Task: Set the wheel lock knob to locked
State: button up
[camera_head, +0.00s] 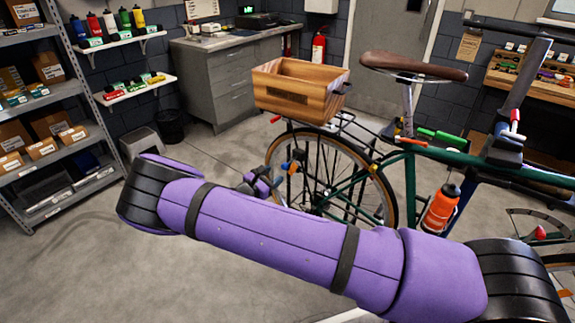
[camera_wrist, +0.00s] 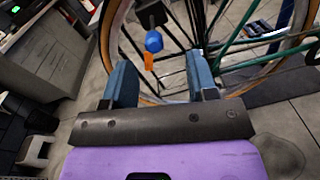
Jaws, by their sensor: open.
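A blue knob (camera_wrist: 153,42) with an orange lever (camera_wrist: 148,62) sits on a dark block (camera_wrist: 150,14) beside the bike's rear wheel in the wrist view. The lever points down in that view; no lock marking is readable. The knob also shows small in the head view (camera_head: 297,155), in front of the rear wheel (camera_head: 378,190). My gripper (camera_wrist: 160,68) is open and empty, its two blue fingers spread with the knob beyond and between them, apart from both. In the head view my gripper (camera_head: 262,182) is partly hidden behind my purple arm.
A green bike (camera_head: 455,158) stands at the right with a wooden crate (camera_head: 290,92) over its rear wheel and an orange bottle (camera_head: 440,208) on its frame. Shelves (camera_head: 52,95) stand at the left, and a grey cabinet (camera_head: 228,75) at the back.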

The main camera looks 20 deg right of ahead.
aim_at(287, 164)
jog(key=shift+n+t, duration=0.7)
jog(key=x, duration=0.3)
jog(key=f+x, duration=0.1)
jog(key=x, duration=0.6)
jog(key=shift+w+a+f, duration=0.2)
jog(key=shift+w+f, duration=0.15)
jog(key=shift+w, duration=0.1)
grip_shut()
